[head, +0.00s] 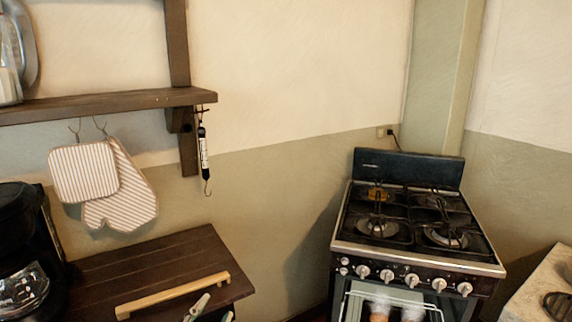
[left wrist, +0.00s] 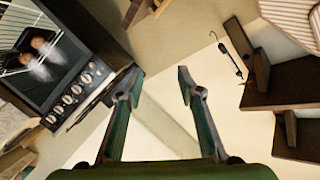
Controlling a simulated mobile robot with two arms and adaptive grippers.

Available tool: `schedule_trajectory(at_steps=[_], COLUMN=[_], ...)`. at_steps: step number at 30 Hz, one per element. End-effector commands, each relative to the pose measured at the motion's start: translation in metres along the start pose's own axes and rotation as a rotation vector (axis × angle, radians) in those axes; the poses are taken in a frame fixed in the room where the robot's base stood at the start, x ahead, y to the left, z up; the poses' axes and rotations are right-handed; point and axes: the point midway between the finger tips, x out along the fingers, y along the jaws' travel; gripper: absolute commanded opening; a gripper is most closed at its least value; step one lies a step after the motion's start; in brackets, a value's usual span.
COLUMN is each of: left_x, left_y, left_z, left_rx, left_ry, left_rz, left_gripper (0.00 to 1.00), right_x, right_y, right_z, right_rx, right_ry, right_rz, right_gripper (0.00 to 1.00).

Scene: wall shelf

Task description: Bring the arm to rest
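My left gripper (head: 214,308) shows only by its pale fingertips at the bottom edge of the head view, in front of the dark wooden cabinet top (head: 150,262). In the left wrist view the gripper (left wrist: 157,80) is open, with two green-grey fingers spread well apart. Nothing is between the fingers, and bare wall and floor lie beyond them. The rest of the left arm is out of the head view. My right gripper is in neither view.
A wooden shelf (head: 110,103) hangs at upper left, with striped oven mitts (head: 122,195) and a hook scale (head: 204,150) below. A black coffee machine (head: 22,240) stands at far left. A gas stove (head: 415,235) stands right. The wall between is clear.

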Motion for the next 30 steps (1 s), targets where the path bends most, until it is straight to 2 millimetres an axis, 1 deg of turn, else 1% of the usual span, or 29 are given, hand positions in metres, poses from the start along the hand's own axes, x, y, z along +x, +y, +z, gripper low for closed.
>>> schedule_trajectory(at_steps=[1, 2, 3, 5, 6, 7, 9, 11, 12, 14, 15, 19, 21, 26, 29, 30], left_x=[-0.014, -0.023, -0.037, -0.061, -0.078, -0.091, -0.119, -0.143, -0.158, -0.181, -0.195, -0.243, -0.232, -0.216, -0.209, -0.206], left_y=[0.014, 0.022, 0.033, 0.051, 0.062, 0.069, 0.086, 0.098, 0.106, 0.116, 0.122, 0.141, 0.151, 0.178, 0.198, 0.207], left_z=[0.035, 0.055, 0.079, 0.112, 0.130, 0.142, 0.165, 0.180, 0.189, 0.199, 0.205, 0.218, 0.232, 0.264, 0.289, 0.300], left_rx=[-0.077, -0.117, -0.170, -0.242, -0.283, -0.311, -0.366, -0.407, -0.431, -0.463, -0.483, -0.541, -0.536, -0.530, -0.527, -0.526], left_ry=[-0.117, -0.187, -0.277, -0.406, -0.485, -0.539, -0.653, -0.739, -0.792, -0.865, -0.913, -1.057, -1.059, -1.073, -1.084, -1.089], left_rz=[0.039, 0.063, 0.094, 0.139, 0.169, 0.188, 0.232, 0.266, 0.287, 0.317, 0.336, 0.397, 0.399, 0.407, 0.414, 0.417], left_gripper=[0.34, 0.34, 0.34, 0.34, 0.34, 0.34, 0.34, 0.34, 0.34, 0.34, 0.34, 0.34, 0.34, 0.34, 0.34, 0.34], right_x=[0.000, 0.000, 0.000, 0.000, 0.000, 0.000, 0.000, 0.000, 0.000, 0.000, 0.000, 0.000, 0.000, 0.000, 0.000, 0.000], right_y=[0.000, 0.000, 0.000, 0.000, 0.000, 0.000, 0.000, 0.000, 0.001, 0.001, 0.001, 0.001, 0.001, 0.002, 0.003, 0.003], right_z=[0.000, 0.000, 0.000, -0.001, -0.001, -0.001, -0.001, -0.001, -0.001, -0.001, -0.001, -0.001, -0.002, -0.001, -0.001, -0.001], right_rx=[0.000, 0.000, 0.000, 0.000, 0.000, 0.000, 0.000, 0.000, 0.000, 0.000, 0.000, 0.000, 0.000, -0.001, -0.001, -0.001], right_ry=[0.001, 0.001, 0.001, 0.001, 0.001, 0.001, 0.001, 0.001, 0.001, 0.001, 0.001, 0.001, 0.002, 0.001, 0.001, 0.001], right_rz=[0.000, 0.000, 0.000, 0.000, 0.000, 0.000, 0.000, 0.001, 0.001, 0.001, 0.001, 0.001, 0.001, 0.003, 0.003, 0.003], right_gripper=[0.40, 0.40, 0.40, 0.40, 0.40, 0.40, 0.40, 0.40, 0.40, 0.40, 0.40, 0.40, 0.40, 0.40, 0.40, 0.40])
